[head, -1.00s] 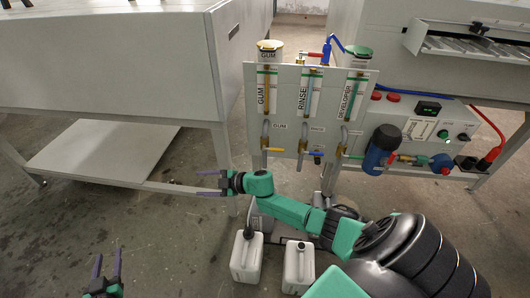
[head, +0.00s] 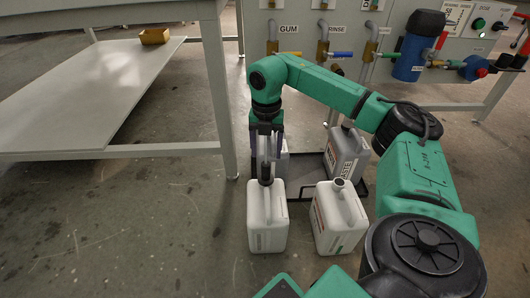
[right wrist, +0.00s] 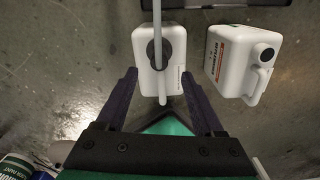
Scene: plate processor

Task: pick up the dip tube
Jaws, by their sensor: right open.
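The dip tube (right wrist: 145,28) is a thin light-grey rod with a dark round collar at the white jug on the left (head: 267,222). In the head view its upright part (head: 266,148) stands above the jug's mouth, with the dark collar below. My right gripper (head: 266,157) is above this jug, fingers pointing down. In the right wrist view my right gripper (right wrist: 160,76) is open, with the tube between its two dark fingers and gaps on both sides. The tube's lower end is hidden. My left gripper is not in view.
A second white jug (head: 338,222) stands close to the right, and a grey jug (head: 346,155) is behind it. A panel with hoses and valves (head: 323,30) is at the back. A table leg (head: 219,95) stands left of my right gripper. Floor at front left is clear.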

